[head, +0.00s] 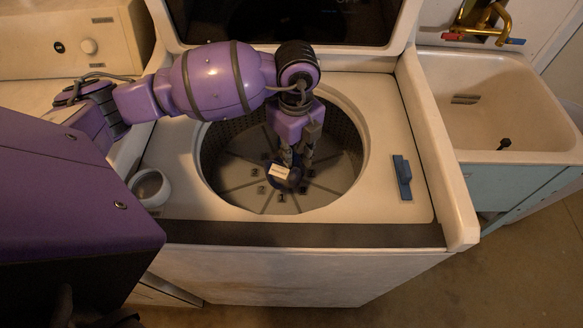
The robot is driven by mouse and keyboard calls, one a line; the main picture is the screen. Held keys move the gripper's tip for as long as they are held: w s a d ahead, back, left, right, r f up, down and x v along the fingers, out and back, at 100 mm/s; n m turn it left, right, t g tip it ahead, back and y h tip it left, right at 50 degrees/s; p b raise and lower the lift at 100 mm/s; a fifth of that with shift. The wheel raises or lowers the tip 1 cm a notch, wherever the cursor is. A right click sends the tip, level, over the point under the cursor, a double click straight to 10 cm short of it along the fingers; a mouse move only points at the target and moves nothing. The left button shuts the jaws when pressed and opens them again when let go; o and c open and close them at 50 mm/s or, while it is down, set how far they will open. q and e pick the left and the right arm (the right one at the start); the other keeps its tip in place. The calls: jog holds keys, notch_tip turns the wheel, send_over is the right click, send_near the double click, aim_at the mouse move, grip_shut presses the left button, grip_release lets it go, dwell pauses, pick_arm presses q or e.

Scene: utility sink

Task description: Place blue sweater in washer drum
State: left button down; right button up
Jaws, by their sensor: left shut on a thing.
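The washer (220,232) is open at the top, and its drum (232,183) shows as a round grey opening with numbered plates at the bottom. My left gripper (297,160) points down inside the drum opening. It is shut on a small blue thing with a white label, which I take to be the blue sweater (294,181). Its shape is partly hidden by the fingers, and I cannot tell whether it touches the drum bottom. My right gripper is not in view.
A white cup-like fitting (150,188) sits left of the opening. A small blue item (402,177) lies on the washer top at right. The raised lid (290,22) is behind. A utility sink (500,95) with a brass faucet (485,22) stands at right.

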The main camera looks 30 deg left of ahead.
aim_at(294, 169)
pick_arm(q)
jog(key=shift+f, duration=3.1)
jog(key=shift+f, duration=0.2)
jog(key=c, duration=1.6)
grip_release()
jog(key=shift+r, duration=0.1)
notch_tip(294, 169, up, 12)
jog(key=shift+w+r, duration=0.1)
